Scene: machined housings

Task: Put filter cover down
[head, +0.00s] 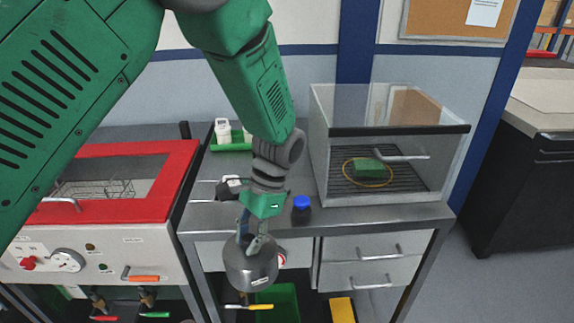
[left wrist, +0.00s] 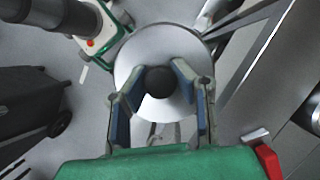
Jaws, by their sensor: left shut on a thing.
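The filter cover (head: 250,272) is a grey metal dome with a small label, hanging below my left gripper (head: 253,243) in the head view. It is in the air in front of the workbench's front edge, lower than the bench top. In the left wrist view the cover (left wrist: 160,42) shows as a round grey disc with a dark knob in its middle. My left gripper (left wrist: 158,84) has its blue-padded fingers on either side of that knob, shut on it. The fingertips are partly hidden. My right gripper is not in view.
The bench top (head: 375,214) carries a clear box (head: 330,165) with a green block (head: 368,166) inside, a blue-capped jar (head: 302,208) and a green tray (head: 238,146). A red-framed machine (head: 165,212) stands left. A green bin (head: 277,303) is below the bench.

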